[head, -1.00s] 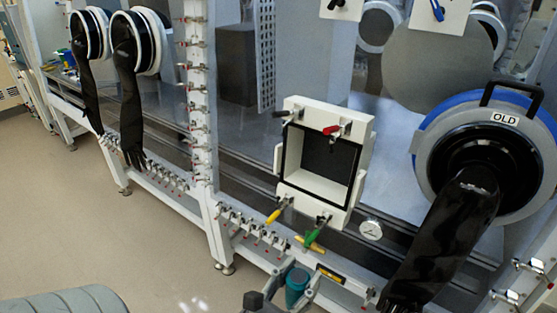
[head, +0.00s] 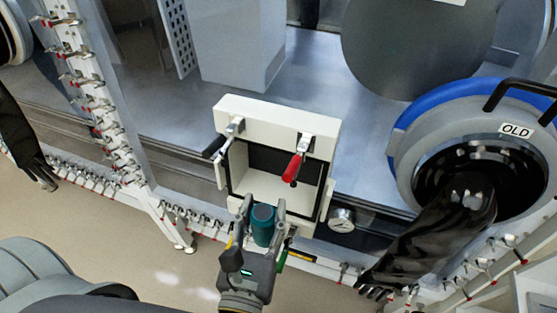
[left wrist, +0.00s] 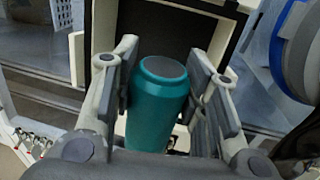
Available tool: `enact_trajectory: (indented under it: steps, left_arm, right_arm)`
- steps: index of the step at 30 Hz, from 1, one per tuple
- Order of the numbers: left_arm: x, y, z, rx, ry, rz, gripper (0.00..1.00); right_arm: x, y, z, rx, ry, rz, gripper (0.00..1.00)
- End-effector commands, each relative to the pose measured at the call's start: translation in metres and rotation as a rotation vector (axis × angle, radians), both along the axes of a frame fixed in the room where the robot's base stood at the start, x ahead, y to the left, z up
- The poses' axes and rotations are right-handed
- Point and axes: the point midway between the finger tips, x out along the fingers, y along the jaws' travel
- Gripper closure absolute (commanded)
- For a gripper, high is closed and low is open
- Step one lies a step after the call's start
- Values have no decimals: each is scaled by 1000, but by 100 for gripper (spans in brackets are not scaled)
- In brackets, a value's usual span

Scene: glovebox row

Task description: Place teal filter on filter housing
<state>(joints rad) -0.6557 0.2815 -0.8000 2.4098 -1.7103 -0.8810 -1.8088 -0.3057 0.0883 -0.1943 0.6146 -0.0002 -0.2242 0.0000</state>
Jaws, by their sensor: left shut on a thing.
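The teal filter (head: 263,225) is a short cylinder with a grey top. My left gripper (head: 262,212) is shut on it, with a finger on each side, in front of the housing's lower edge. The left wrist view shows the teal filter (left wrist: 160,100) upright between the fingers. The filter housing (head: 322,128) is a white square frame with a dark inner rim and an open, empty-looking recess. Its lower part is partly hidden by the gripper and filter. The filter appears outside the recess. My right gripper is not in view.
Clamps with a black handle (head: 214,146) and a red handle (head: 292,168) stick out from the housing's upper part. A round gauge (head: 342,220) sits at its lower right. A black glove (head: 430,235) hangs from the port marked OLD at right.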

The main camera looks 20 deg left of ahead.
Motion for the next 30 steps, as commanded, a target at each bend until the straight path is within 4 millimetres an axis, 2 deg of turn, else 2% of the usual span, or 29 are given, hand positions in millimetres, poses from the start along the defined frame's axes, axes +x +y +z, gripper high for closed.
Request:
enact_trajectory:
  steps: [1,4,7,10,13,17,23,24,25,30]
  left_arm:
    - [15,2,6,-1,-9,3,91]
    - [41,5,6,1,-9,2,91]
    - [65,8,5,0,-7,1,91]
    - [84,10,4,1,-6,1,91]
    - [95,11,2,-1,-4,0,91]
    - [103,13,2,0,-3,0,91]
    - [137,17,4,1,-7,0,91]
    - [135,16,-8,0,-1,-2,91]
    - [134,16,-12,-1,-1,-2,91]
    - [134,16,-15,-1,-1,-2,91]
  right_arm:
    - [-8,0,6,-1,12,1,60]
    - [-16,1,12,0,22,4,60]
    - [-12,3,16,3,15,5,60]
    - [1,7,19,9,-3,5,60]
    - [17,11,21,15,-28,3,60]
    - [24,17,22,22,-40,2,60]
    - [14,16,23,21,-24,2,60]
    - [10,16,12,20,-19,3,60]
    - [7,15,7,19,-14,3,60]
    - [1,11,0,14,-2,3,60]
